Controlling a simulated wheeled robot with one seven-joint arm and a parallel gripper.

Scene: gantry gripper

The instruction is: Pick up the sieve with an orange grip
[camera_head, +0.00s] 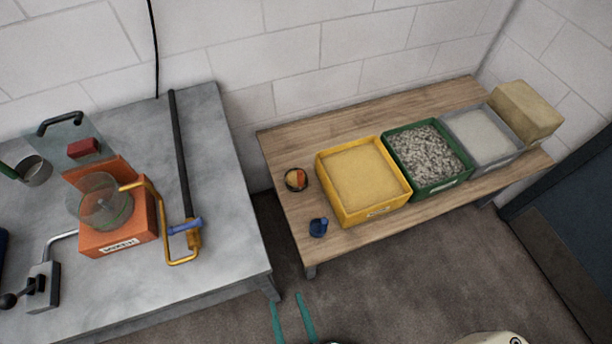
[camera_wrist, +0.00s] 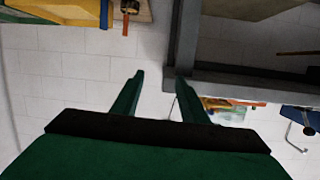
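A small round item (camera_head: 296,179) with a dark rim and an orange and yellow inside or top lies at the left end of the wooden bench (camera_head: 330,130). It may be the sieve with the orange grip, but it is too small to be sure. In the wrist view a short orange piece (camera_wrist: 126,24) shows at the end of the bench, at the top. My gripper (camera_head: 291,312) has two green fingers, apart and empty, at the bottom of the head view, in front of the bench. The fingers also show in the wrist view (camera_wrist: 159,82) with nothing between them.
A blue item (camera_head: 318,227) stands near the bench's front corner, beside a yellow tray (camera_head: 345,210). A green tray (camera_head: 434,186) and a grey tray (camera_head: 493,155) follow rightward. The grey table (camera_head: 215,130) at left holds an orange mixer (camera_head: 120,235) and a green-handled pan (camera_head: 36,172).

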